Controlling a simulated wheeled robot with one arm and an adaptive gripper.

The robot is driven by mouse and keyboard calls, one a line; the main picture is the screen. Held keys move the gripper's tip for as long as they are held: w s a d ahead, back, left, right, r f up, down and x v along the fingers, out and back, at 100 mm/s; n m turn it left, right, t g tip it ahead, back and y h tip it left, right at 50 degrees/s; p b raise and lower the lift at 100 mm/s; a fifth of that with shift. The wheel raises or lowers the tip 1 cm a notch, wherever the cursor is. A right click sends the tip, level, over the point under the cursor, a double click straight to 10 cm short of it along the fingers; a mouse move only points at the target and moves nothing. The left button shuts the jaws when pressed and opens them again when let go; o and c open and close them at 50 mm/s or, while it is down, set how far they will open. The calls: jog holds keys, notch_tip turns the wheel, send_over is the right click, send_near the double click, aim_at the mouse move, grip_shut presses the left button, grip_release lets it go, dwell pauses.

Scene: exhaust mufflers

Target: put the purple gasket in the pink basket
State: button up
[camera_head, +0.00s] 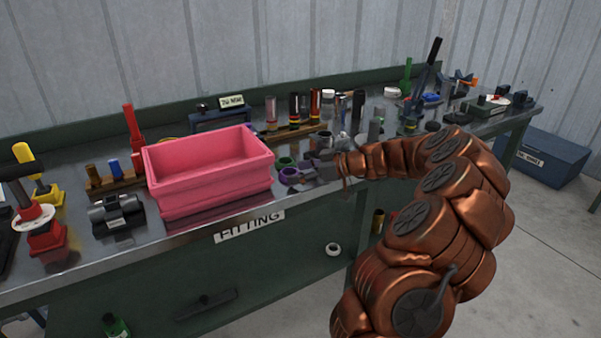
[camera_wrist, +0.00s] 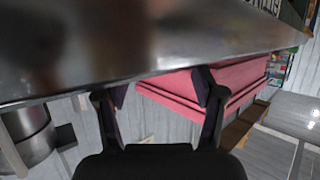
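The purple gasket (camera_head: 289,175) is a small ring on the metal workbench, just right of the pink basket (camera_head: 205,185). My gripper (camera_head: 314,171) is low over the bench at the gasket's right, its tips close to it. I cannot tell if they touch. In the wrist view my gripper (camera_wrist: 157,93) has its two fingers wide apart, with nothing clearly held between them. A dark purple piece (camera_wrist: 121,96) shows beside the left fingertip, partly hidden. The pink basket (camera_wrist: 170,94) shows behind the fingers. It looks empty in the head view, though its floor is partly hidden.
A wooden rack with tubes (camera_head: 292,131) stands behind. A dark clamp-like block (camera_head: 116,214) stands left of the basket. The bench's front edge (camera_head: 230,221) runs close below the basket.

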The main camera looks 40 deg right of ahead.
jog(key=shift+o, duration=0.6)
jog(key=v, duration=1.2)
jog(key=shift+b, duration=0.45)
